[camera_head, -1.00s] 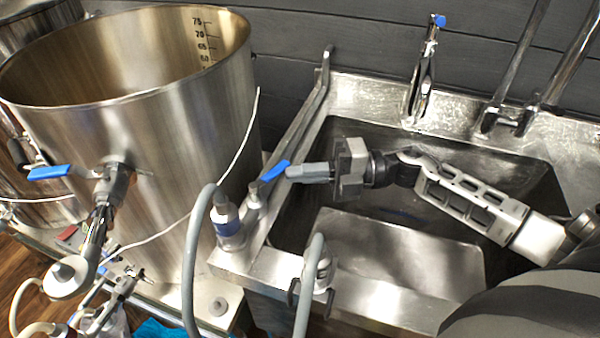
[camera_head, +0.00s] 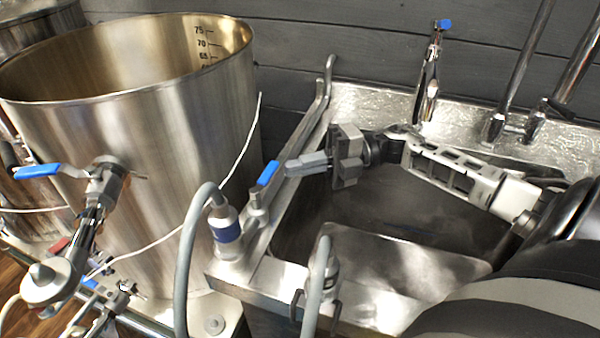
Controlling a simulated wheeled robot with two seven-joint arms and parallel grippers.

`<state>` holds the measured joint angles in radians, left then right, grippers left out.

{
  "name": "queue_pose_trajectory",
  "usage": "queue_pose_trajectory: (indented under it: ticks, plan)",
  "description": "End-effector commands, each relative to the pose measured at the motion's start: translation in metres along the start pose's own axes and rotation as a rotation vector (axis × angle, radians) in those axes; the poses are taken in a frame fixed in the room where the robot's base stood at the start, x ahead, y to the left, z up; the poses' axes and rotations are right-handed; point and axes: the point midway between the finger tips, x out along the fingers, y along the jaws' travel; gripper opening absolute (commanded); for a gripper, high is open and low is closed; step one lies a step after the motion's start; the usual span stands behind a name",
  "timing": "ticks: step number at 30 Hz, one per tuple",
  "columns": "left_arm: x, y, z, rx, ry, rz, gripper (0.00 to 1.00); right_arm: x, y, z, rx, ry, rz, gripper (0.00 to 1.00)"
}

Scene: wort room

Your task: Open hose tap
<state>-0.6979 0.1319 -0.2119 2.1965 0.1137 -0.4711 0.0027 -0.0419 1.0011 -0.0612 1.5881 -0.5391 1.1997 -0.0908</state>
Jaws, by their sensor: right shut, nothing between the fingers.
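The hose tap (camera_head: 257,207) stands on the left rim of the steel sink, with a blue lever handle (camera_head: 268,174) on top slanting up to the right. A grey hose (camera_head: 186,260) with a blue-banded connector (camera_head: 226,232) is beside it. My right gripper (camera_head: 288,169) reaches in from the right over the sink. Its fingers are shut and empty, with their tips just right of the blue handle. I cannot tell whether they touch it. My left gripper is not in view.
A large steel kettle (camera_head: 150,150) with its own blue-handled valve (camera_head: 37,171) stands at the left. The sink basin (camera_head: 400,205) lies under my right arm. A faucet (camera_head: 430,85) rises at the back wall. A second grey hose (camera_head: 315,280) hangs over the front rim.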

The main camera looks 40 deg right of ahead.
Motion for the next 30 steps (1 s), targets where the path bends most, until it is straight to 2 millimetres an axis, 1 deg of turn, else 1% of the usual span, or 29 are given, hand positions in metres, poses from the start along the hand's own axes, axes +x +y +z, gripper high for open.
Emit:
queue_pose_trajectory:
  ticks: [3, 9, 12, 15, 18, 21, 30]
  plan:
    - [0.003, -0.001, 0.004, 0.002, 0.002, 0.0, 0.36, -0.025, -0.004, 0.0, 0.003, -0.004, -0.006, 0.0]
    - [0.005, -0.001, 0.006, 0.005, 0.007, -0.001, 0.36, -0.069, -0.003, 0.0, 0.002, -0.005, -0.005, 0.0]
    - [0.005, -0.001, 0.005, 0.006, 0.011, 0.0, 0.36, -0.086, -0.002, 0.0, 0.002, -0.005, -0.005, 0.0]
    - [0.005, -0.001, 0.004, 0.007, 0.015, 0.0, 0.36, -0.099, -0.002, 0.0, 0.001, -0.004, -0.003, 0.0]
    - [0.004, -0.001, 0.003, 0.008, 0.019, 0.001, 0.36, -0.106, -0.001, 0.0, 0.001, -0.003, -0.003, 0.0]
    - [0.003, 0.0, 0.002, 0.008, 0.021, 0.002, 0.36, -0.109, -0.001, -0.001, 0.0, -0.002, -0.003, 0.0]
    - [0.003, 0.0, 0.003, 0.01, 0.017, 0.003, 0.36, -0.109, 0.0, -0.001, 0.0, -0.002, -0.002, 0.0]
